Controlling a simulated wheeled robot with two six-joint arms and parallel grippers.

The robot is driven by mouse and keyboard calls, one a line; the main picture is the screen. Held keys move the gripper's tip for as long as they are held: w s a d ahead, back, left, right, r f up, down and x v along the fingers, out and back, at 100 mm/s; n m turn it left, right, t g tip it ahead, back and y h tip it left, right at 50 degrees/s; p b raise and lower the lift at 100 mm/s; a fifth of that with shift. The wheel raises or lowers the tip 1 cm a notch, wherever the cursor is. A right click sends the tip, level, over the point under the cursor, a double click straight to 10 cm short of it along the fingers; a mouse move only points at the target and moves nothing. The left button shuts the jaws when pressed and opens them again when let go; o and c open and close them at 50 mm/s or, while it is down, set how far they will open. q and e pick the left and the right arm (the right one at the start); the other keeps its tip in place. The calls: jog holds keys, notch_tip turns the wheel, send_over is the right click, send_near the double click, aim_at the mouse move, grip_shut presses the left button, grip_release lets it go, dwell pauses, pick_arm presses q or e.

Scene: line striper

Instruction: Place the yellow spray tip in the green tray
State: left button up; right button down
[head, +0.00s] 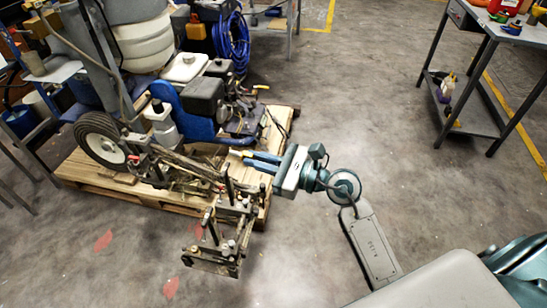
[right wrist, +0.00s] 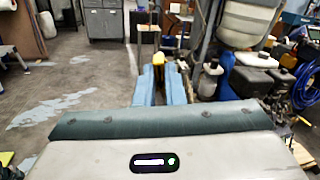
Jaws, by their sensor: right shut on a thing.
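My right gripper (head: 250,157) reaches left over the wooden pallet, beside the line striper (head: 205,95). Its blue fingers are shut on a small yellow piece, the yellow spray tip (head: 237,153), which pokes out beyond the fingertips. In the right wrist view the yellow spray tip (right wrist: 157,62) shows between the fingertips. A small green patch (head: 499,17) on top of the cart at the upper right may be the green tray; it is too small to be sure. My left gripper is not in view.
The grey cart (head: 481,20) at the upper right carries a red container and small items on top, and a bottle (head: 447,85) on its lower shelf. The wooden pallet (head: 110,182) holds the striper. The concrete floor between pallet and cart is clear.

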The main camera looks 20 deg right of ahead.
jog(key=a+r+n+g+y, duration=0.4)
jog(key=a+r+n+g, duration=0.1)
jog(key=a+g, duration=0.25)
jog(key=w+a+f+n+g, duration=0.4)
jog(key=w+a+f+g, duration=0.1)
jog(key=f+g, duration=0.1)
jog(key=s+d+r+m+t+h, duration=0.2)
jog(key=s+d+r+m+t, duration=0.5)
jog(key=d+r+t, duration=0.35)
jog(key=w+a+f+n+g, duration=0.2)
jog(key=f+n+g, duration=0.3)
jog(key=g, duration=0.3)
jog(key=w+a+f+n+g, duration=0.3)
jog(key=a+f+n+g, duration=0.2)
jog(key=n+g, duration=0.2)
jog(key=shift+w+a+f+g+y, duration=0.15)
jog(key=shift+w+f+g+y, duration=0.25)
jog(key=shift+g, duration=0.9)
